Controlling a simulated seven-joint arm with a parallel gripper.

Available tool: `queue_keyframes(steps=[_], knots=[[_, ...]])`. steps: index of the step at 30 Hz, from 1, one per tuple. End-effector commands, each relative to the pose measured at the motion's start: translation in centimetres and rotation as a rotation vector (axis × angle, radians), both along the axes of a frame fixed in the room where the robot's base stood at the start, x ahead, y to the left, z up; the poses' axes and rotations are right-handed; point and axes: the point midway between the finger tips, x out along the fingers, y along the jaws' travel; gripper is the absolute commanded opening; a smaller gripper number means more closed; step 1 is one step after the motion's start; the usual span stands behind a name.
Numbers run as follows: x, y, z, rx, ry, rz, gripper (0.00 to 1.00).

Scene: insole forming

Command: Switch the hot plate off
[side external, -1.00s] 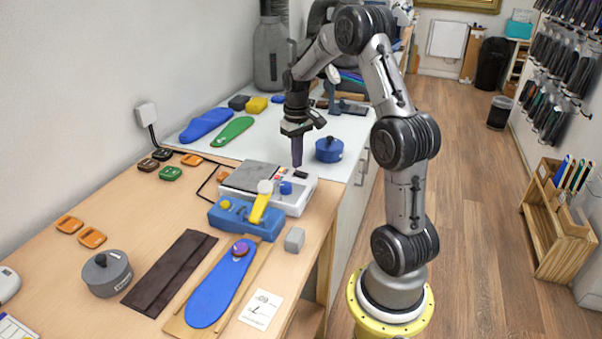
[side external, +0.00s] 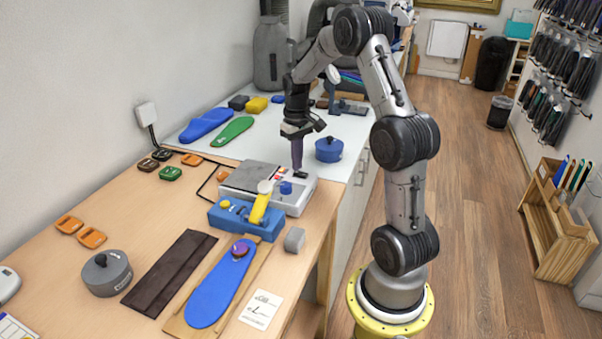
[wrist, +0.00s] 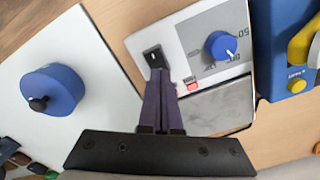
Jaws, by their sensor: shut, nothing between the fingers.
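The hot plate (side external: 293,209) stands on the bench, with a grey heating surface (side external: 252,176) and a blue knob (side external: 286,188). My gripper (side external: 297,168) points down over the switch end of the panel. In the wrist view its closed fingertips (wrist: 158,72) are at the near edge of the switch and partly cover it. I cannot tell whether they touch it or which way the rocker lies.
A blue device with a yellow lever (side external: 260,205) stands directly in front of the hot plate. A blue lidded pot (side external: 329,150) is behind and to the right on the white surface. A small grey block (side external: 294,240) lies near the bench edge.

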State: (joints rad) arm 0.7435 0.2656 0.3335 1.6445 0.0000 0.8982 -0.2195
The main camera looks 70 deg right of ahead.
Motion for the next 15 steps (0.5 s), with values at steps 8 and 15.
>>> queue_keyframes(steps=[8, 15], knots=[[-0.01, 0.02, -0.42, 0.001, 0.001, 0.000, 0.00], [-0.01, 0.01, -0.75, 0.000, 0.000, 0.000, 0.00]])
